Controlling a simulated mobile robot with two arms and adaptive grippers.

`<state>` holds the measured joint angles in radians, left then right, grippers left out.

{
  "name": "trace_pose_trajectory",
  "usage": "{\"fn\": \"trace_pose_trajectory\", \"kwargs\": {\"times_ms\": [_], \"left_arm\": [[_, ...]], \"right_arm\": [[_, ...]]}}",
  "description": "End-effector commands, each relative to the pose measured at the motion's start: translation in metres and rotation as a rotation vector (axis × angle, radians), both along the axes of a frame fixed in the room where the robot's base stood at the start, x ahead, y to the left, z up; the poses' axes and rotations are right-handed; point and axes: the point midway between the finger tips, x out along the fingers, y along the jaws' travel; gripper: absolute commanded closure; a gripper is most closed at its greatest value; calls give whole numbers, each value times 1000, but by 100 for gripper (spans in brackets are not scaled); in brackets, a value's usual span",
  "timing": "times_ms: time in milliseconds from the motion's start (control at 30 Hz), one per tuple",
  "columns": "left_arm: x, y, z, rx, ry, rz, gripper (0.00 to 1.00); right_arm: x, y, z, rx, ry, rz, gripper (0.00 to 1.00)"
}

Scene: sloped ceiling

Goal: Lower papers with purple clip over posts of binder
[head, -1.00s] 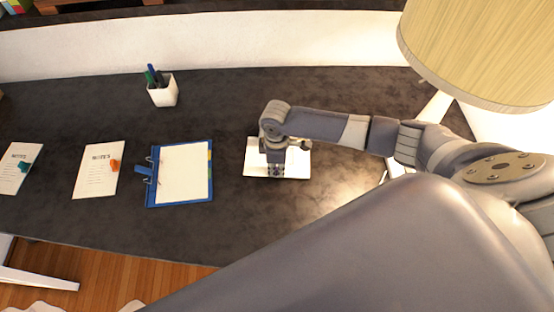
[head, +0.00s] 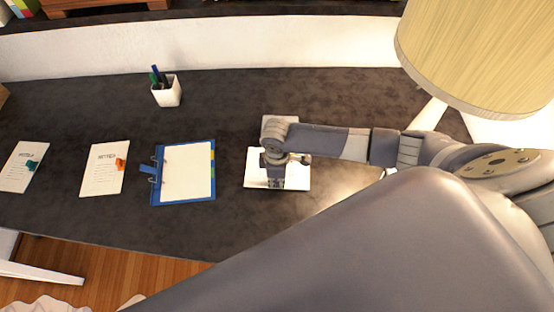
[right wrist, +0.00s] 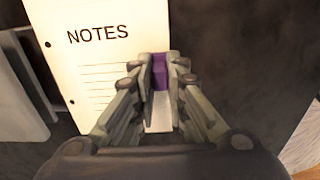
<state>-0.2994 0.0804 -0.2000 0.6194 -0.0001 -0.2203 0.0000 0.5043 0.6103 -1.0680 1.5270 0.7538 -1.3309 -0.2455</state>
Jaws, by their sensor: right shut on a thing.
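The papers (head: 297,177) lie to the right of the blue binder in the head view, partly under my right gripper (head: 275,184). In the right wrist view the papers (right wrist: 82,60) read NOTES and have punched holes along the left edge. My right gripper (right wrist: 162,72) is shut on the purple clip (right wrist: 159,72) at their edge. I cannot tell whether the papers touch the desk. The blue binder (head: 213,190) lies open on the desk with white sheets inside and its rings or posts at the left side. My left gripper is not in view.
Two note stacks lie on the dark desk (head: 225,225) at left, one with an orange clip (head: 121,165), one with a teal clip (head: 32,165). A white pen cup (head: 167,92) stands behind the binder. A lamp (head: 470,50) stands at back right.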

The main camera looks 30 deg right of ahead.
Motion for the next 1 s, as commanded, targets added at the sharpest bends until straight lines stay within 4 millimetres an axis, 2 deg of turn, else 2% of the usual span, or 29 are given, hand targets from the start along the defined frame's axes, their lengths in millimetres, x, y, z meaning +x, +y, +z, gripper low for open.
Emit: {"fn": "trace_pose_trajectory", "kwargs": {"times_ms": [100,133,200,233,533,667,767,1000], "left_arm": [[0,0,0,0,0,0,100],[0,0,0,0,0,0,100],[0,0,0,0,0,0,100],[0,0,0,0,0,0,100],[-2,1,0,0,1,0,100],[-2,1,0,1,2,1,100],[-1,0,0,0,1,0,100],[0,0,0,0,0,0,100]], "right_arm": [[0,0,0,1,-1,0,100],[0,0,0,1,-1,0,82],[0,0,0,1,-1,0,67],[0,0,0,1,-1,0,64],[0,0,0,0,0,0,64],[1,0,8,1,-2,0,64],[1,0,23,2,-3,1,64],[2,0,76,2,-5,1,64]]}}
